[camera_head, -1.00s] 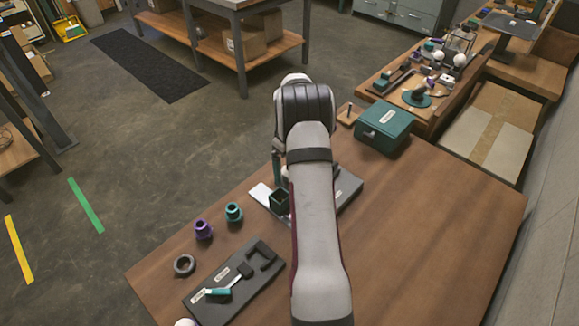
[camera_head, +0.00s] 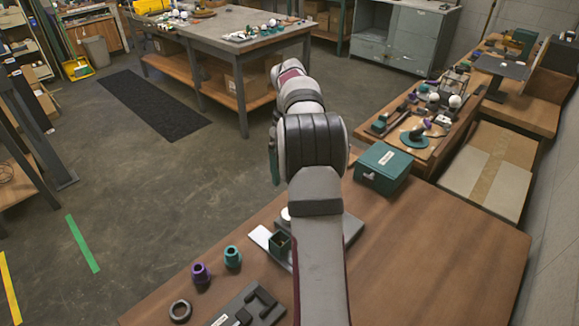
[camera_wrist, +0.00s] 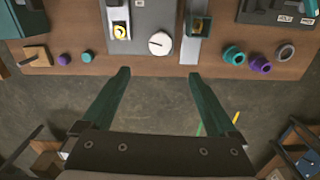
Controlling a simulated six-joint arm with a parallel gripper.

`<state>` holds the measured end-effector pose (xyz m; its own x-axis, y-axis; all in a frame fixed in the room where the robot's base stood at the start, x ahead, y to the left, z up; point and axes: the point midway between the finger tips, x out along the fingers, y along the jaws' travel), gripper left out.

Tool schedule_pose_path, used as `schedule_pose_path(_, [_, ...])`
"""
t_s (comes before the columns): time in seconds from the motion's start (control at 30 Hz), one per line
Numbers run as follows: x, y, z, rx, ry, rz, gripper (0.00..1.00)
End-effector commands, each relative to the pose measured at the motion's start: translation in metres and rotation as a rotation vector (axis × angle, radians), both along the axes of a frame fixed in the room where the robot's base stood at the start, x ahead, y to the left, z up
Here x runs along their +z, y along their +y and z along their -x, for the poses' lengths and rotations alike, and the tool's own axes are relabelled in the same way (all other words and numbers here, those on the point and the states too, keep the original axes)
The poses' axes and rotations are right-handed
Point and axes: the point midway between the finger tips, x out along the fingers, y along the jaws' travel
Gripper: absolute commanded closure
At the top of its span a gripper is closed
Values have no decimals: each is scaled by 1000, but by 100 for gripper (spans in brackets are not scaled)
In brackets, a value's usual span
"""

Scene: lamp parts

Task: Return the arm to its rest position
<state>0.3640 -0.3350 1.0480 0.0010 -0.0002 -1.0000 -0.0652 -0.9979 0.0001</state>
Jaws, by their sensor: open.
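My gripper (camera_wrist: 157,78) is open, with its two teal fingers spread wide and nothing between them in the wrist view. In that view the fingertips lie over the floor just off the edge of the wooden workbench (camera_wrist: 140,66), in front of a grey plate with a white round dial (camera_wrist: 160,43). In the head view my arm reaches up and away across the bench, and a teal finger (camera_head: 274,165) shows left of it. The rest of the gripper is mostly hidden behind the arm.
A purple collar (camera_head: 200,272), a teal collar (camera_head: 232,256) and a dark ring (camera_head: 180,311) stand on the bench's left. A teal box (camera_head: 383,168) sits at its far end. The bench's right side is clear. A grey-topped table (camera_head: 235,38) stands beyond.

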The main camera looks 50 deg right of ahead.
Motion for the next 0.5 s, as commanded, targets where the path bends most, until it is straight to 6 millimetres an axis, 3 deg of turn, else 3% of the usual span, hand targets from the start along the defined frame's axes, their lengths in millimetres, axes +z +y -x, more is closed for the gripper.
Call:
schedule_pose_path(0.4, [1,0,0,0,0,0,6])
schedule_pose_path(0.47, [5,8,-1,-4,-1,-2,6])
schedule_pose_path(0.5, [12,22,-2,-12,-4,-5,6])
